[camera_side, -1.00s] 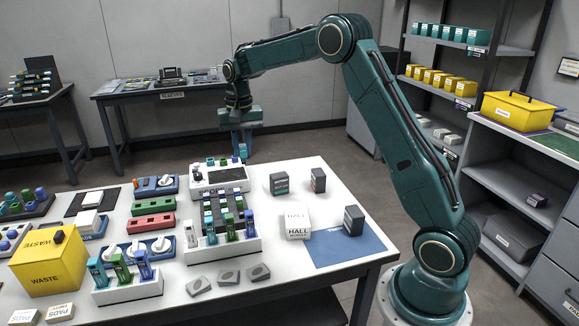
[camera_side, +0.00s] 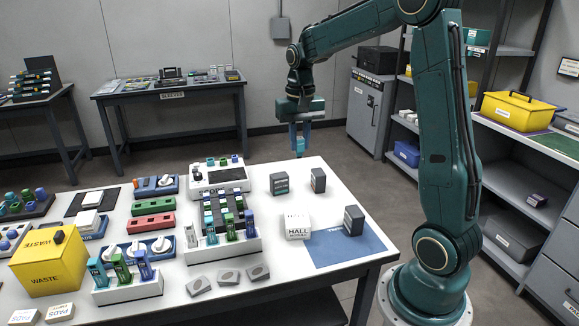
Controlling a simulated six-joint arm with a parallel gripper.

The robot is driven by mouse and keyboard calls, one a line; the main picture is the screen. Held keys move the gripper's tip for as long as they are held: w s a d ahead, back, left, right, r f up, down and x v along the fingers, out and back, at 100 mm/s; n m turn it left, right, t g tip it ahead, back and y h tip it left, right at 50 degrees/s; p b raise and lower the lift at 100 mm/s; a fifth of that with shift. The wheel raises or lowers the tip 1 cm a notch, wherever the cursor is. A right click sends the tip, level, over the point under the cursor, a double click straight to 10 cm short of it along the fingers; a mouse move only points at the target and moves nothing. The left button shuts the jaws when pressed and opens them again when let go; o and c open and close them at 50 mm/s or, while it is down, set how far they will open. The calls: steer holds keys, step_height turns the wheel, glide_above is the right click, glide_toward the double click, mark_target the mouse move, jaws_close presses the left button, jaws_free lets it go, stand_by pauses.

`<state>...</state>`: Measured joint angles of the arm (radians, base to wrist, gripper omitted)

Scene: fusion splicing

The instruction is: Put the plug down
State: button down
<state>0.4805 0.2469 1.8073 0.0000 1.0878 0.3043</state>
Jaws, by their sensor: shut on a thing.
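My gripper (camera_side: 300,138) points down near the far edge of the white table (camera_side: 252,172), at the back right. Similar green and blue plugs stand upright in a white rack (camera_side: 223,247) mid-table and in another white rack (camera_side: 127,290) at the front left. A blue mat (camera_side: 338,254) lies at the table's right.
Dark blocks (camera_side: 279,184) and (camera_side: 318,180) stand near the far right edge. A white HALL box (camera_side: 297,226) and a dark block (camera_side: 354,220) stand by the mat. Several grey pieces (camera_side: 229,277) lie at the front. A yellow WASTE bin (camera_side: 48,264) stands left.

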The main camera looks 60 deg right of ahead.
step_height(320, 180, down, 16)
steer(key=shift+r, duration=0.15)
stand_by(0.5)
steer(key=shift+f, duration=2.15)
steer(key=shift+f, duration=0.15)
steer(key=c, duration=1.3)
jaws_free()
